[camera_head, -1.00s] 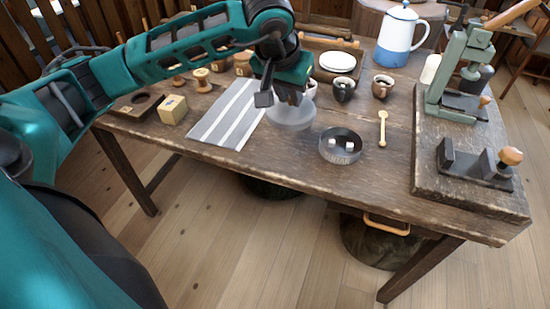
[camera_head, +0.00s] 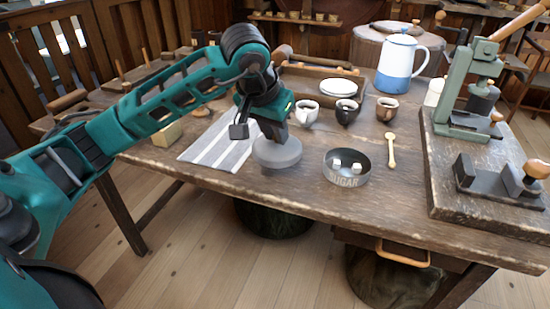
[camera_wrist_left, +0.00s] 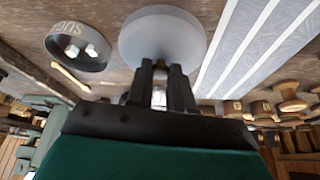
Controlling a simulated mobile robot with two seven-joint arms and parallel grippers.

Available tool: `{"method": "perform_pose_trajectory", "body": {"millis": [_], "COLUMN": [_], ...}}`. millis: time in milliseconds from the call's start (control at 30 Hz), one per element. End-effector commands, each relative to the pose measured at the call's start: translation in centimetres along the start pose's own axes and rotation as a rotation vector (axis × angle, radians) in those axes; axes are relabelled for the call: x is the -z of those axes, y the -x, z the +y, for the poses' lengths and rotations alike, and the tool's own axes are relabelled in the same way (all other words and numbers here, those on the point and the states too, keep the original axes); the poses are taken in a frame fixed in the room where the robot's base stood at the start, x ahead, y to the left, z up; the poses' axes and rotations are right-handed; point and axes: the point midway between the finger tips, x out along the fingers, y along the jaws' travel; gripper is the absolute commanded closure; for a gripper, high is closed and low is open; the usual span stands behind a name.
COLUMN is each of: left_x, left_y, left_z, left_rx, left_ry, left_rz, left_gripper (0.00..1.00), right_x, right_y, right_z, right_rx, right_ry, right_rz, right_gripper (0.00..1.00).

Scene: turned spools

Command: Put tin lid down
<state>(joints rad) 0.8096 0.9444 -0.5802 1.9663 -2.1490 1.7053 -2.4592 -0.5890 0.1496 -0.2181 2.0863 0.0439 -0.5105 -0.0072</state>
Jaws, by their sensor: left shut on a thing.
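My left gripper (camera_head: 275,134) is shut on the round grey tin lid (camera_head: 278,153), gripping it at its top. The lid is roughly level, between the striped cloth and the sugar tin. Whether it touches the table or hangs just above it I cannot tell. In the left wrist view, the lid (camera_wrist_left: 162,36) shows beyond the fingers (camera_wrist_left: 160,82). The open sugar tin (camera_head: 347,168), with white cubes inside, stands to the right of the lid, apart from it. It also shows in the left wrist view (camera_wrist_left: 78,65). My right gripper is not in view.
The grey-and-white striped cloth (camera_head: 222,145) lies left of the lid. A wooden spoon (camera_head: 391,152) lies right of the tin. White (camera_head: 306,114), black (camera_head: 346,111) and brown (camera_head: 386,109) cups stand behind. A green press (camera_head: 470,90) stands at the right. The table front is bare.

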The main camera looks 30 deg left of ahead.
Motion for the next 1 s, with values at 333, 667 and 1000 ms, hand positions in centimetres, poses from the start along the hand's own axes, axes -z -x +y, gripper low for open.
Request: {"method": "perform_pose_trajectory", "body": {"millis": [333, 667, 1000], "left_x": [-1.8, -2.1, -2.2], "left_y": [-4.0, -4.9, -5.1], "left_z": [0.1, 0.0, 0.0], "left_rx": [-0.002, -0.001, -0.001], "left_ry": [0.001, 0.001, 0.001], "left_rz": [-0.002, 0.003, 0.002], "left_gripper": [1.0, 1.0, 0.62], "right_x": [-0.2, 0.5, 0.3], "right_y": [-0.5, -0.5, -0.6], "right_z": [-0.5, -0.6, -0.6], "right_rx": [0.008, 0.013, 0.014], "right_ry": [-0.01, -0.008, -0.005], "right_rz": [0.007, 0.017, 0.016], "right_gripper": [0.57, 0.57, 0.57]}}
